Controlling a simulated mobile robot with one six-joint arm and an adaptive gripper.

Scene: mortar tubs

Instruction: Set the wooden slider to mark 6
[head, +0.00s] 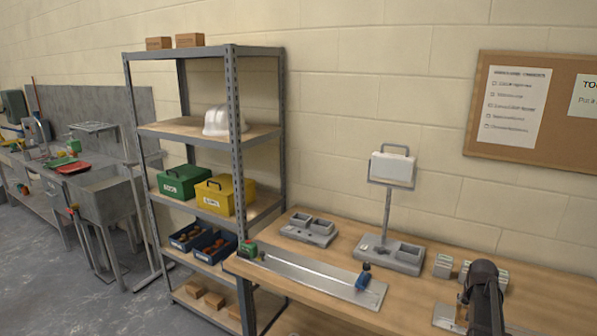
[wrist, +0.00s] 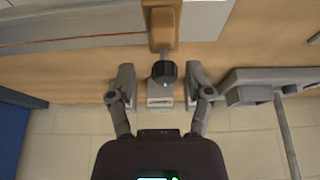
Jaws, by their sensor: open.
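The wooden slider (wrist: 162,30) shows at the top of the wrist view, on a pale grey board (wrist: 75,33) with a thin red-brown line. A dark round knob (wrist: 164,72) stands out from the slider. My gripper (wrist: 160,84) is open, with one finger on each side of the knob and a visible gap on both sides. In the head view, the slider (head: 461,309) and the board's end (head: 447,318) show at the lower right, mostly hidden behind my arm. I cannot read any mark numbers.
Small grey blocks (head: 443,266) stand behind the board. A grey stand with a post (head: 391,255) is to their left; it also shows in the wrist view (wrist: 262,86). A long grey rail (head: 310,275) lies further left on the bench.

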